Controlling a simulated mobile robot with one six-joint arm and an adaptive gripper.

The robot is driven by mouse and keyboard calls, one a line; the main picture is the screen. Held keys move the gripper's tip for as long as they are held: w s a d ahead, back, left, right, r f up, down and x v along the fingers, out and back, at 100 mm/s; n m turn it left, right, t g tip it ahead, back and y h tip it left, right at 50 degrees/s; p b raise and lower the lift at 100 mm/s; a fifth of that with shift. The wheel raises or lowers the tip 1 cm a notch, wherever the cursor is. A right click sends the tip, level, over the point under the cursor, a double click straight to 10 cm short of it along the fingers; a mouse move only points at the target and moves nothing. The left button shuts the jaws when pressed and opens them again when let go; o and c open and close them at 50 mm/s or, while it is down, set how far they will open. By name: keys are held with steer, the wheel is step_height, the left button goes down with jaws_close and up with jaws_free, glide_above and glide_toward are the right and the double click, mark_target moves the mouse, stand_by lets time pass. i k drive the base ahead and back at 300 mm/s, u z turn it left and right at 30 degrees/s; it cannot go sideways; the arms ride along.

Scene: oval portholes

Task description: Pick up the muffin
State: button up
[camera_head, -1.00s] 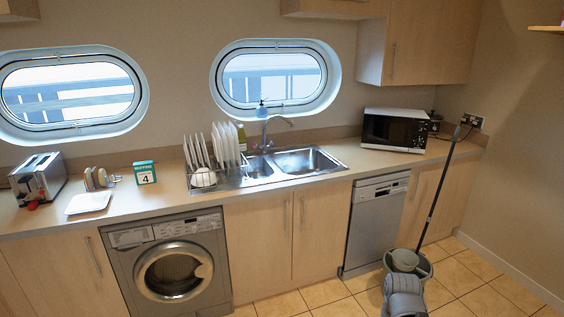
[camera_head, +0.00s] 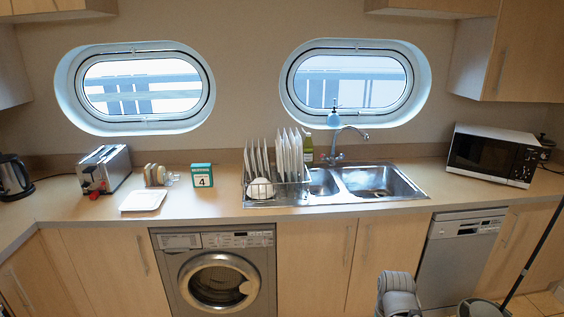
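A small teal and white box (camera_head: 202,176) with a large "4" on its front stands upright on the counter, left of the dish rack. Its small print is too blurred to read here. Left of it, a rack (camera_head: 156,176) holds several round, bread-coloured pieces standing on edge. I cannot tell whether these are muffins, and no loose muffin is clearly seen. A grey part of my own arm shows at the bottom, right of centre. My gripper's fingers are not in view.
On the counter (camera_head: 225,210) are a kettle (camera_head: 12,177), toaster (camera_head: 104,170), white plate (camera_head: 143,201), dish rack (camera_head: 275,195), sink (camera_head: 375,182) and microwave (camera_head: 492,154). A washing machine (camera_head: 217,280) is below. A mop (camera_head: 530,258) stands in a bucket at lower right.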

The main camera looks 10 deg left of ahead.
mark_target(161, 170)
steer(key=u, duration=0.25)
steer(key=i, duration=0.65)
steer(key=u, duration=0.85)
steer(key=i, duration=0.65)
steer(key=u, duration=0.3)
steer(key=k, duration=0.9)
steer(key=u, duration=0.15)
steer(key=i, duration=0.6)
